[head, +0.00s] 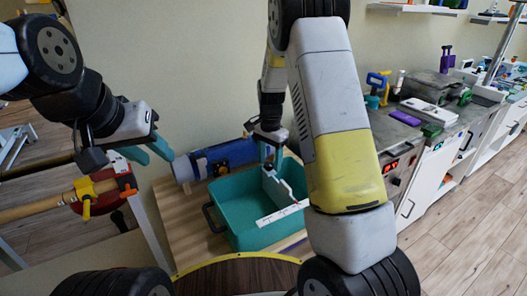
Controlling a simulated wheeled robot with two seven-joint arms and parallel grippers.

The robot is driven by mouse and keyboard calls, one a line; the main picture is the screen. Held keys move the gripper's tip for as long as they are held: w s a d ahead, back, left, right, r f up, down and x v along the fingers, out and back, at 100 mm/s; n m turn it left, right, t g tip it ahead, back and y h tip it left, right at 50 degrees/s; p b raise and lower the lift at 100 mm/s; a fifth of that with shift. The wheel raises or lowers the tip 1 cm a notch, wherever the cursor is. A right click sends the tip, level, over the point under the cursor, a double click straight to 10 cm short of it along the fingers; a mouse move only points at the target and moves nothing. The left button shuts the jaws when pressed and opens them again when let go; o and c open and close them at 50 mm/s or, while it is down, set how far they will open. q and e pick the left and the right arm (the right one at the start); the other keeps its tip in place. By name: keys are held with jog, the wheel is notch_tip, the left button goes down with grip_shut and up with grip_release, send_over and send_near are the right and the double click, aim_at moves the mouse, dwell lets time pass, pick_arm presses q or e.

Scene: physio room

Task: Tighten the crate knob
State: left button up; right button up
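A teal crate (237,228) with a black handle on its left side sits on a wooden table. A white upright piece (284,190) and a white strip with red marks (282,213) show at the crate; I cannot make out which part is the knob. My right gripper (270,160) points down over the crate's back, close above the white piece. Its teal fingers show, but whether they grip anything is unclear. My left gripper (150,159) is open and empty, left of the crate, with its teal fingers apart. My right arm hides the crate's right side.
A blue and grey cylinder (230,156) lies behind the crate. The wooden table (185,225) has bare room left of the crate. A wooden pole (40,207) with yellow and orange clamps is at the left. A counter (405,135) with tools stands at the right.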

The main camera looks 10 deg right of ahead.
aim_at(270, 164)
jog(key=shift+r, duration=0.1)
notch_tip(270, 164, up, 7)
jog(key=shift+r, duration=0.35)
dwell(0.4)
jog(key=s+d+r+n+t+y, duration=0.25)
jog(key=s+r+n, duration=0.25)
jog(key=s+r, duration=0.75)
jog(key=s+r+n+t, duration=0.2)
jog(key=s, duration=0.5)
jog(key=s+r+n+t, duration=0.1)
jog(key=s+n, duration=0.2)
jog(key=s, duration=0.5)
jog(key=shift+a+r+t, duration=0.35)
jog(key=shift+a, duration=0.05)
